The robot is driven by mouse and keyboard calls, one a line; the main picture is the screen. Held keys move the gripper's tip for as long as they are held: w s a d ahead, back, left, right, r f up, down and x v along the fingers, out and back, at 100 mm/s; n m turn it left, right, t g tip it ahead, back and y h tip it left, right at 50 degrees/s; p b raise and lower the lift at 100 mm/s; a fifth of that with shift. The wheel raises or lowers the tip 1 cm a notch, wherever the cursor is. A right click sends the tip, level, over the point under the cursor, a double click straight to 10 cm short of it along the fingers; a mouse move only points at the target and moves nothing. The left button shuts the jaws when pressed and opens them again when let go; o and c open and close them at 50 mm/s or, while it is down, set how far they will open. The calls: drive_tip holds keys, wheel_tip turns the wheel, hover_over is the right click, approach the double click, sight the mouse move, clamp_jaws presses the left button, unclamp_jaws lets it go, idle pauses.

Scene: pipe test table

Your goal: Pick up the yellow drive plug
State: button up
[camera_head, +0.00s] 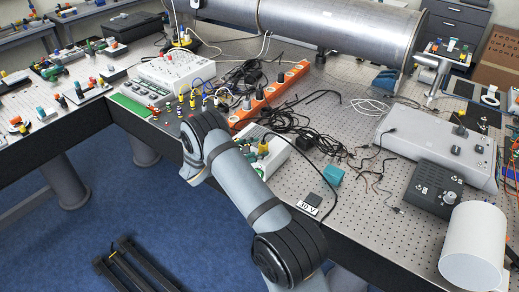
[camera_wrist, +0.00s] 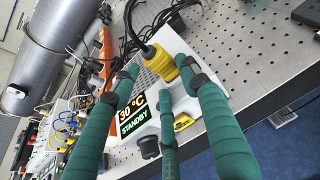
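A yellow plug (camera_wrist: 160,64) with a thick black cable stands at the top of a white box (camera_wrist: 150,100) in the wrist view. The box has a lit display (camera_wrist: 131,114) reading "30 °C STANDBY". My gripper (camera_wrist: 160,78) has three teal fingers, spread open, with the plug in the gap between the tips. No contact is clear, and the depth between tips and plug is hard to judge. In the head view, a small yellow part (camera_head: 262,147) shows on the white box (camera_head: 272,158) beside my forearm, which hides most of my gripper.
An orange power strip (camera_head: 270,97) and tangled black cables (camera_head: 300,130) lie behind the box. A large metal cylinder (camera_head: 330,25) spans the back. A grey control unit (camera_head: 440,145) stands at right. A second yellow part (camera_wrist: 183,121) is on the box front.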

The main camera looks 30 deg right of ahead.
drive_tip(key=shift+s+d, duration=0.1)
drive_tip(key=shift+d, duration=0.15)
drive_tip(key=c, duration=0.8)
drive_tip(key=shift+r, duration=0.15)
